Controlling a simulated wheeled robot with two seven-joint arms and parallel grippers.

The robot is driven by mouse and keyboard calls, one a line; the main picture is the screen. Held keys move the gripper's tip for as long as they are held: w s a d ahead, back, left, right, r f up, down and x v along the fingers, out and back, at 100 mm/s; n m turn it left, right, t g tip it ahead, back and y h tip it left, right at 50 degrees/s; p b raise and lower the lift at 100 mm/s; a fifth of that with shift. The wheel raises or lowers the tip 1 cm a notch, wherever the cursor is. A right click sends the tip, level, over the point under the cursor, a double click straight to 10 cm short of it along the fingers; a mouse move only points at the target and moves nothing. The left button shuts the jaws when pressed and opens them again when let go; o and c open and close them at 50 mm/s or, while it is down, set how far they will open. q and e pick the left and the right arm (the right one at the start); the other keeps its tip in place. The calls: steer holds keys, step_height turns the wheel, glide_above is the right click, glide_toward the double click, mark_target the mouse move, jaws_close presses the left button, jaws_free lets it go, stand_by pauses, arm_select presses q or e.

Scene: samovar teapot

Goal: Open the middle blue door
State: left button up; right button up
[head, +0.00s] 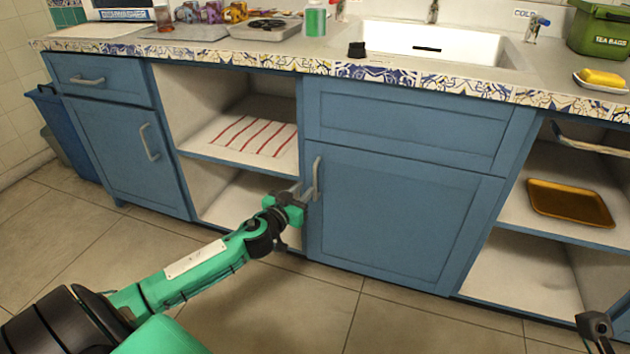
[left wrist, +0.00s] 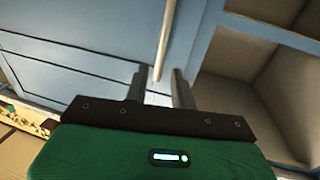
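The middle blue door (head: 400,220) is shut, below a blue drawer-like panel and the sink. Its pale vertical bar handle (head: 316,178) is near its left edge. My left gripper (head: 303,189) is at the lower part of this handle, at its left side. In the left wrist view the two fingers (left wrist: 160,90) are apart, and the handle (left wrist: 166,40) runs toward the gap between them. I cannot tell whether a finger touches it. A dark part of my right gripper (head: 597,328) shows at the bottom right corner, cut off by the frame.
An open shelf with a striped cloth (head: 246,136) is left of the door. Another open shelf with an orange tray (head: 570,203) is to the right. A blue left door (head: 130,155) is shut. The tiled floor (head: 330,315) in front of the door is clear.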

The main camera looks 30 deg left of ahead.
mark_target(314, 179)
arm_select(q)
steer(key=shift+w+a+b, duration=0.15)
steer(key=shift+w+b, duration=0.5)
steer(key=shift+w, duration=2.65)
jaws_close()
